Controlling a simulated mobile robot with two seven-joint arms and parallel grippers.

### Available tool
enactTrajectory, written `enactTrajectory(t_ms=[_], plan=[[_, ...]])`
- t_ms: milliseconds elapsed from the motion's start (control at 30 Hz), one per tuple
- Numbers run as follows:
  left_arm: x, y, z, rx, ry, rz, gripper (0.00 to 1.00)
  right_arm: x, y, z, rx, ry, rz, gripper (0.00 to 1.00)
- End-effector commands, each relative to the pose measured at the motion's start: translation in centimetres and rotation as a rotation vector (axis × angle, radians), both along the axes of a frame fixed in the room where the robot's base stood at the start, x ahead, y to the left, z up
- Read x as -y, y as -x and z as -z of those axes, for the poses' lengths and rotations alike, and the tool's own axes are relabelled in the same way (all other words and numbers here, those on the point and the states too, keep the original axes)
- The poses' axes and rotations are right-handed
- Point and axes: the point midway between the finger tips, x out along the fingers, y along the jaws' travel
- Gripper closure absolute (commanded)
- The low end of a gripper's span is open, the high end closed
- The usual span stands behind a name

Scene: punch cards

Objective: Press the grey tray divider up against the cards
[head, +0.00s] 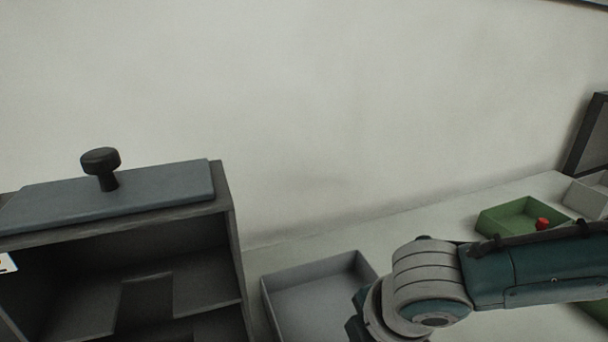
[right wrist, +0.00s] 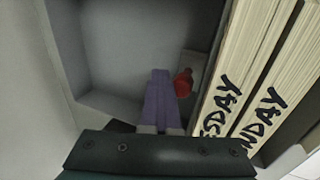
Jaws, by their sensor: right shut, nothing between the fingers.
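In the right wrist view, two thick cream card blocks (right wrist: 236,85) stand side by side at the right. Black handwriting on them ends in "SDAY" and "NDAY". A small red knob (right wrist: 183,84) sits left of the cards, by a grey upright piece (right wrist: 197,68) that looks like the divider, though it is dim and partly hidden. My right gripper (right wrist: 160,76), with purple fingers, is shut and empty, just left of the red knob; I cannot tell whether it touches it. In the head view my right gripper is hidden, and my left gripper is out of frame.
A pale grey tray wall (right wrist: 68,50) encloses bare floor left of my fingers. In the head view, a dark box (head: 232,240) with a knobbed lid (head: 130,197) stands left, a grey tray (head: 312,290) in the middle, and a green tray (head: 505,217) with a red piece (head: 542,224) right.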

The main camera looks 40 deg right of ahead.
Motion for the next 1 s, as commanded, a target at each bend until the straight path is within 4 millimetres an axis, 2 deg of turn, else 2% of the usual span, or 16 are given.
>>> enactTrajectory(t_ms=[1000], plan=[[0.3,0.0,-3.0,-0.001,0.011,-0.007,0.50,-1.2,4.8,0.0,-0.007,-0.002,0.000,1.00]])
